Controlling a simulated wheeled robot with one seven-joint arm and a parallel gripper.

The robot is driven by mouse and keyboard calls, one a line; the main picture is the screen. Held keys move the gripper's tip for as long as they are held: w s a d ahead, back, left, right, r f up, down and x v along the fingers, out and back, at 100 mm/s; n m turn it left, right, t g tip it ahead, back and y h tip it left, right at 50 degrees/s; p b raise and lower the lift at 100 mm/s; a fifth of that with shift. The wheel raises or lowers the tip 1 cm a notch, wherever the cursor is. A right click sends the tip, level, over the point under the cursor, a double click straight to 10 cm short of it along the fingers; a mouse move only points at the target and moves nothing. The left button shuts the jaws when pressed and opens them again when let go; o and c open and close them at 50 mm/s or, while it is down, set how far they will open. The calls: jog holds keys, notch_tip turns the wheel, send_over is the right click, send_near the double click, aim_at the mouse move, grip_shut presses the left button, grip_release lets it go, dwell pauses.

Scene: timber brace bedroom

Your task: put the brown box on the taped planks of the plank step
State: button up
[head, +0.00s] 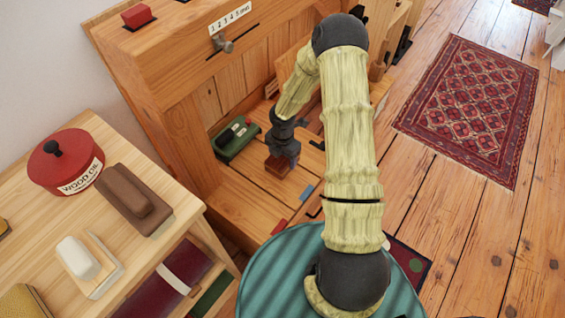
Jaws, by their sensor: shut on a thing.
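My gripper (284,150) points down over the plank step (245,208), a low wooden platform inside the timber frame. It is shut on a small brown box (277,166), whose lower part shows beneath the jaws. The box is over or on the planks; I cannot tell whether its underside touches them. A blue tape piece (305,192) and a red tape piece (279,227) show at the step's front edge. My arm hides the step's right side.
A green tray (236,139) sits on the step, left of my gripper. A light wooden table (143,259) at left holds a red pot (65,162) and a brown brush-like block (134,199). A slider panel (226,45) stands above the step.

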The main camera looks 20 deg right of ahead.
aim_at(282, 162)
jog(key=shift+f+b, duration=0.35)
jog(key=shift+f, duration=1.05)
jog(key=shift+f, duration=0.15)
jog(key=o, duration=1.3)
notch_tip(282, 162, up, 12)
jog(key=p, duration=0.5)
jog(key=shift+r, duration=0.2)
